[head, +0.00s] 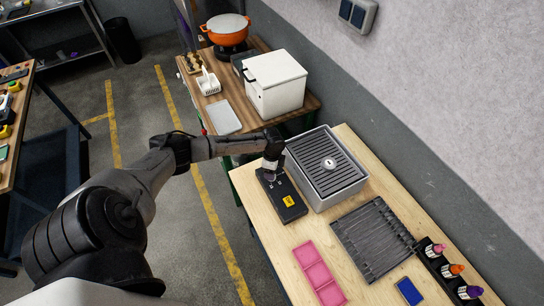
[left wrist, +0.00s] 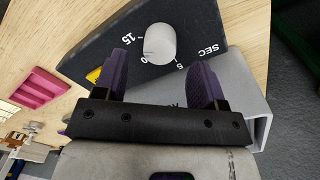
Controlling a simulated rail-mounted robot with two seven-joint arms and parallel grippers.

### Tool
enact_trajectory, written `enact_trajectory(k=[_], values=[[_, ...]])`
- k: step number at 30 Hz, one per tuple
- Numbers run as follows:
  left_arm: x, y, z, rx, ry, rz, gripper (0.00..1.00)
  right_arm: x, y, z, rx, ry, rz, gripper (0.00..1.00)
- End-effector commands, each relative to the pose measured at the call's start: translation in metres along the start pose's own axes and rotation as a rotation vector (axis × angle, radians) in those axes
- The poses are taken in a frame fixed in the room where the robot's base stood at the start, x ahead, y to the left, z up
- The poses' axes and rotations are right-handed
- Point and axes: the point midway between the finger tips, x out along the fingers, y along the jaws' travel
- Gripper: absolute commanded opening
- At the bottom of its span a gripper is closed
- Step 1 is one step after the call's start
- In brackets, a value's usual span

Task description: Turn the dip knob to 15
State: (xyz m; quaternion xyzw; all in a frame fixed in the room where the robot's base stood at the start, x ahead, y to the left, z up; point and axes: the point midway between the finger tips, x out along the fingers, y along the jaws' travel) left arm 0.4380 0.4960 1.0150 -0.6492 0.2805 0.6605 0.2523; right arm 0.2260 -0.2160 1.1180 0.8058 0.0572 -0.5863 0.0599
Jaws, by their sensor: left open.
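My left gripper (left wrist: 160,64) is open, with one purple finger on each side of the near part of the knob. Whether the fingers touch it cannot be told. In the head view the black box (head: 286,203) lies on the wooden bench, and my left gripper (head: 271,172) is over its far end, hiding the knob. My right gripper is not in view.
A grey tank with a slatted top (head: 350,184) stands close to the right of the box. A pink tray (head: 319,274), a dark ribbed rack (head: 374,238) and a blue pad (head: 409,291) lie nearer. A white lidded bin (head: 276,90) stands on the bench behind.

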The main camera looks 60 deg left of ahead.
Motion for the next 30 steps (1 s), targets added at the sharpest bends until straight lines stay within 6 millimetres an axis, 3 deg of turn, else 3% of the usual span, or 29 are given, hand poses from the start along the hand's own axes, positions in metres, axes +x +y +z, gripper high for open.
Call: enact_trajectory(k=[6, 15, 21, 30], values=[[-0.045, -0.001, 0.000, 0.002, 0.000, -0.004, 0.64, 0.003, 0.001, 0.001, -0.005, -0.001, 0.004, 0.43], [-0.088, -0.001, 0.000, -0.001, 0.001, -0.002, 0.64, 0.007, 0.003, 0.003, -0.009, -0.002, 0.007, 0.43], [-0.100, -0.001, 0.000, -0.001, 0.000, -0.001, 0.64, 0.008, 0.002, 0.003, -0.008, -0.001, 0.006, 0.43], [-0.102, 0.000, 0.000, -0.001, 0.000, -0.001, 0.64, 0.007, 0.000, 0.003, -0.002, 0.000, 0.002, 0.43]])
